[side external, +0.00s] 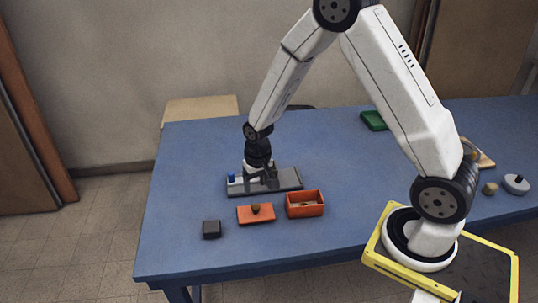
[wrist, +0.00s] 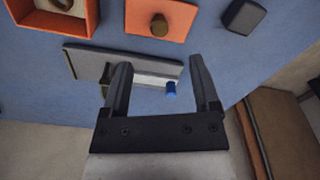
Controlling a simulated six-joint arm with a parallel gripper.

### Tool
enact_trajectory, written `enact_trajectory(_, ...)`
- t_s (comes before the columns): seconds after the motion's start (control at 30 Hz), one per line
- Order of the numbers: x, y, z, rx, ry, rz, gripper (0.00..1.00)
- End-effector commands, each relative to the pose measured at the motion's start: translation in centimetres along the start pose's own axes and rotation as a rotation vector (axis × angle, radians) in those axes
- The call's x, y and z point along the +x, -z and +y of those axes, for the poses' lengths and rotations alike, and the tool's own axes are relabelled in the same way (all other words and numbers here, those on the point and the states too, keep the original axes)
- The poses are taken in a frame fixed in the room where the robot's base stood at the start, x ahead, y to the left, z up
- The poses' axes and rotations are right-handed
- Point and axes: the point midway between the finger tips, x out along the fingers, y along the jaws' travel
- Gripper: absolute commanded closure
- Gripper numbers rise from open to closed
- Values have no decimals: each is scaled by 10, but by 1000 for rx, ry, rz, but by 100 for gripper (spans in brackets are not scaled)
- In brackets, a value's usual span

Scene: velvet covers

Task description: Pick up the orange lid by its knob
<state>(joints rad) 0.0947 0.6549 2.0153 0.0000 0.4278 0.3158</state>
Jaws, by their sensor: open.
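The orange lid (side external: 256,214) lies flat on the blue table, with a brown knob (side external: 255,208) standing up at its middle. In the wrist view the lid (wrist: 176,18) is at the top, with its knob (wrist: 159,25) showing, beyond the fingertips. My gripper (side external: 260,180) is over the grey plate behind the lid. In the wrist view my gripper (wrist: 160,72) is open, its two fingers apart, with part of the grey plate and a blue peg seen between them. Nothing is held. The height of the fingertips above the plate is hard to tell.
An open orange box (side external: 305,204) sits right of the lid, with something pale inside. A dark grey block (side external: 211,229) lies left of the lid. The grey plate (side external: 290,179) carries a blue peg (side external: 231,177). A green tray (side external: 374,121) is farther back. The left of the table is clear.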

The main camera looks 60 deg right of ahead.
Motion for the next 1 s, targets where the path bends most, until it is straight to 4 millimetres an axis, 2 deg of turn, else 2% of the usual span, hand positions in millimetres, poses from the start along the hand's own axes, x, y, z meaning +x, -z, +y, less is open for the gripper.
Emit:
enact_trajectory(0.1, 21, 9, 2, 47, -8, -22, 22)
enact_trajectory(0.27, 37, 16, 4, 85, -14, -38, 22)
enact_trajectory(0.63, 45, 18, 4, 97, -16, -42, 22)
enact_trajectory(1.0, 67, 17, 4, 96, -16, -41, 22)
